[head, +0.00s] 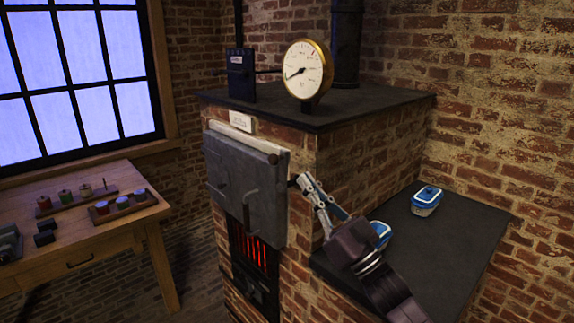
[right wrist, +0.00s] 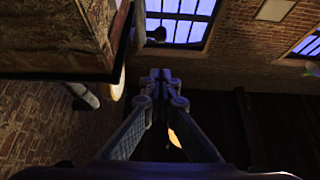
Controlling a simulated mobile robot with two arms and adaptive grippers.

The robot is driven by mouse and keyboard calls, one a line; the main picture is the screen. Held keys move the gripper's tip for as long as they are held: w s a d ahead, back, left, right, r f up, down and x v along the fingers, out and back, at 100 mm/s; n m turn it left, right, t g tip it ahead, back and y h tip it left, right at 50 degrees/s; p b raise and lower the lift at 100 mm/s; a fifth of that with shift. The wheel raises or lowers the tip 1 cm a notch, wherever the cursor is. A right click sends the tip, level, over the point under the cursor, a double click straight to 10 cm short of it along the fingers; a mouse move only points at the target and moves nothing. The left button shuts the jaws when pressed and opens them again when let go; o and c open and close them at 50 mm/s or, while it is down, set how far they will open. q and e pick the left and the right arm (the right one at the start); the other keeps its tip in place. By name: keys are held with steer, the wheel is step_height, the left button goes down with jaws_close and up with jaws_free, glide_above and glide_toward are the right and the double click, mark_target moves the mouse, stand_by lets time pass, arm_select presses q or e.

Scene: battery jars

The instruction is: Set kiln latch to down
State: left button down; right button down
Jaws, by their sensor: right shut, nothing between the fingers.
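The brick kiln (head: 340,165) stands in the middle of the head view with its grey metal door (head: 235,170) shut. A bent bar handle (head: 250,208) hangs on the door's front. A short dark piece (head: 292,183) sticks out by the door's right edge, close to my right gripper's tips; I cannot tell whether it is the latch or whether they touch. My right gripper (head: 304,182) is shut and empty, beside the kiln's right face. Its closed fingers show in the right wrist view (right wrist: 161,76), with the kiln's dark edge (right wrist: 60,75) at upper left. My left gripper is not in view.
Two blue-lidded jars (head: 427,200) (head: 381,232) stand on the dark side ledge (head: 460,230), one partly behind my right arm. A gauge (head: 306,70) and a dark box (head: 240,75) stand on the kiln top. A wooden table (head: 100,235) with small items is at left.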

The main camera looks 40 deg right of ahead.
mark_target(287, 170)
steer(key=w, duration=0.2)
steer(key=w+p, duration=0.1)
steer(key=w, duration=0.1)
steer(key=w+a+r, duration=0.1)
steer(key=w, duration=0.2)
steer(key=shift+p, duration=0.4)
steer(key=shift+s+r, duration=0.1)
